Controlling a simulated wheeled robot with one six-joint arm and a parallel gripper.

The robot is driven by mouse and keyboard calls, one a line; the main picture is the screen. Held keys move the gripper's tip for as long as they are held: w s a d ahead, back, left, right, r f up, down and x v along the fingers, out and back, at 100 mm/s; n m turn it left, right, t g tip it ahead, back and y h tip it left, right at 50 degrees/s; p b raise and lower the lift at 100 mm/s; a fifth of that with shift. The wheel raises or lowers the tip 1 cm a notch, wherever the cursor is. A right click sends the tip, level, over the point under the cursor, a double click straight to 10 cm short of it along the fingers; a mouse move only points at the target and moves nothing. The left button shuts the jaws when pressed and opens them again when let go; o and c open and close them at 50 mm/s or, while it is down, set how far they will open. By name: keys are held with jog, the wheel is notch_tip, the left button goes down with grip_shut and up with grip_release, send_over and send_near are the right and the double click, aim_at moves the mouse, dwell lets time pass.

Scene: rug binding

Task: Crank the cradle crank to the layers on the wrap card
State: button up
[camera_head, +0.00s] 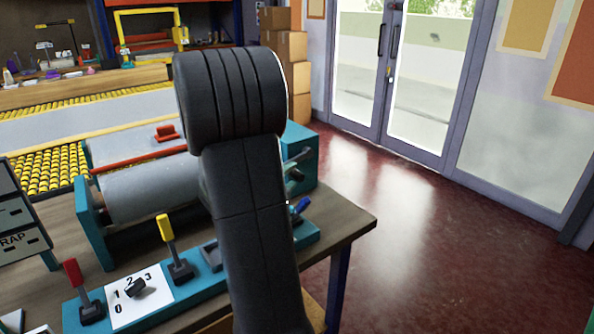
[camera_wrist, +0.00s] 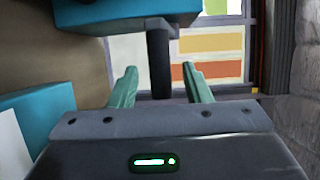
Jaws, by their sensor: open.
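The teal cradle (camera_head: 92,222) holds a grey roll (camera_head: 150,192) on the bench. At its right end, a teal housing (camera_head: 303,150) carries the cradle crank (camera_head: 297,160), partly hidden behind my arm. In the wrist view, a dark upright crank handle (camera_wrist: 160,62) shows between the fingers of my open gripper (camera_wrist: 159,88), with a gap on each side. I cannot tell how deep it sits between them. My arm hides the gripper in the head view. A dark wrap card (camera_head: 14,218), cut off at the left edge, shows "RAP"; its layer count is not readable.
A teal control strip in front has a red lever (camera_head: 76,275), a yellow lever (camera_head: 166,230), a blue-tipped lever (camera_head: 301,205) and a dial (camera_head: 135,289) marked 0 to 3. Cardboard boxes (camera_head: 291,46) stand behind. The floor (camera_head: 400,240) to the right is clear.

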jog(key=shift+x, duration=2.3)
jog(key=shift+a, duration=0.1)
jog(key=shift+c, duration=0.2)
grip_shut()
